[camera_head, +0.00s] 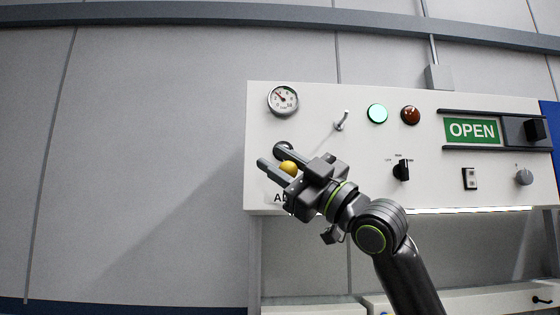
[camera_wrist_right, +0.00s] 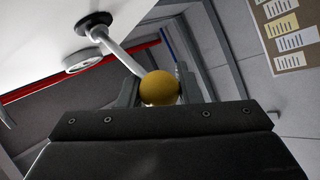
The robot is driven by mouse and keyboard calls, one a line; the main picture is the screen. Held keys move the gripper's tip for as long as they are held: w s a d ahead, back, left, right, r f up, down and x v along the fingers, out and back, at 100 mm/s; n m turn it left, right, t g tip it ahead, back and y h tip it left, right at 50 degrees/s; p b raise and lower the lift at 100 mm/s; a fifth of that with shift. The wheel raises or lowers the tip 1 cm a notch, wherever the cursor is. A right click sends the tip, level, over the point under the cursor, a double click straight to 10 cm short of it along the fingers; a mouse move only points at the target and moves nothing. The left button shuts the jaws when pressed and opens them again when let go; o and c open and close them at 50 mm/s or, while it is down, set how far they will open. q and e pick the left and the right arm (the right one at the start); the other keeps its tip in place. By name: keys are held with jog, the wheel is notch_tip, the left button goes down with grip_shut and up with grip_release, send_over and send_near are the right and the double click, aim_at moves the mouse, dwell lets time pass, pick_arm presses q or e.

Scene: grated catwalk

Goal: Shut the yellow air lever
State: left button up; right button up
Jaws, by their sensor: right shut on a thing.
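The air lever's yellow ball knob (camera_head: 289,167) shows at my right gripper, at the lower left of the white control panel (camera_head: 350,97). My right gripper (camera_head: 272,172) is shut on the lever at its knob. In the right wrist view the yellow knob (camera_wrist_right: 159,88) sits between the fingers, with a pale lever rod running up left to a dark round pivot on the panel. Part of the lever and of the label below it is hidden by the gripper in the head view. My left gripper is in neither view.
Above the lever is a round gauge (camera_head: 283,100). To its right are a toggle switch (camera_head: 341,121), a lit green lamp (camera_head: 377,113), a red lamp (camera_head: 410,115), a black rotary knob (camera_head: 402,170) and a green OPEN sign (camera_head: 472,130). The wall left of the panel is bare.

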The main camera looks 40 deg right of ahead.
jog(key=shift+f, duration=0.1)
jog(key=o, duration=1)
jog(key=shift+w, duration=0.1)
jog(key=shift+c, duration=0.2)
jog(key=b+v, duration=1.5)
jog(key=v, duration=0.2)
jog(key=shift+b, duration=0.3)
jog(key=shift+s+d, duration=0.15)
jog(key=shift+s, duration=0.05)
jog(key=shift+f, duration=0.1)
